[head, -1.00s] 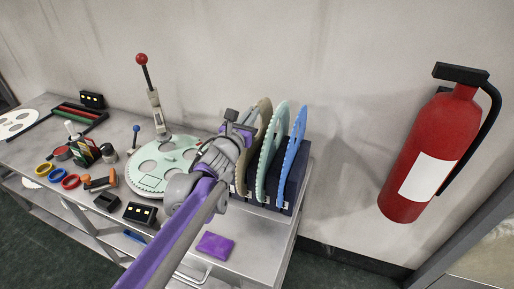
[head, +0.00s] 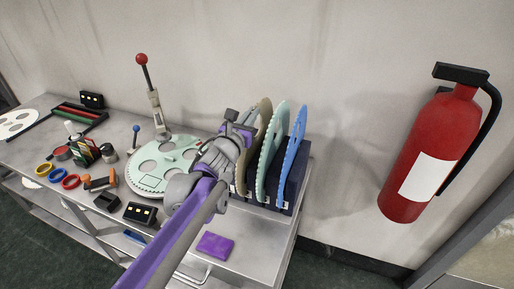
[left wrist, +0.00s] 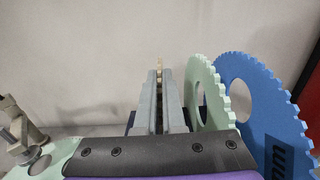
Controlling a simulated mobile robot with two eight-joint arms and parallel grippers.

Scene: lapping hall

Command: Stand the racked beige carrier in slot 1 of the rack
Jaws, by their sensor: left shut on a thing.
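The beige carrier (head: 265,116) stands upright at the left end of the dark blue rack (head: 291,196), left of the mint and blue carriers. Its lower part is largely hidden by my left arm and the mint carrier. My left gripper (head: 238,127) is at its left side. In the left wrist view, the two grey fingers of my left gripper (left wrist: 159,98) are shut on the beige carrier (left wrist: 160,64), which shows edge-on as a thin strip. I cannot tell how deep it sits in its slot. My right gripper is not in view.
The mint carrier (head: 271,150) and blue carrier (head: 291,155) stand close on the right. A mint disc (head: 150,180) lies on the bench beside a red-knobbed lever (head: 147,75). A purple pad (head: 215,245) lies in front. A fire extinguisher (head: 425,150) hangs on the wall.

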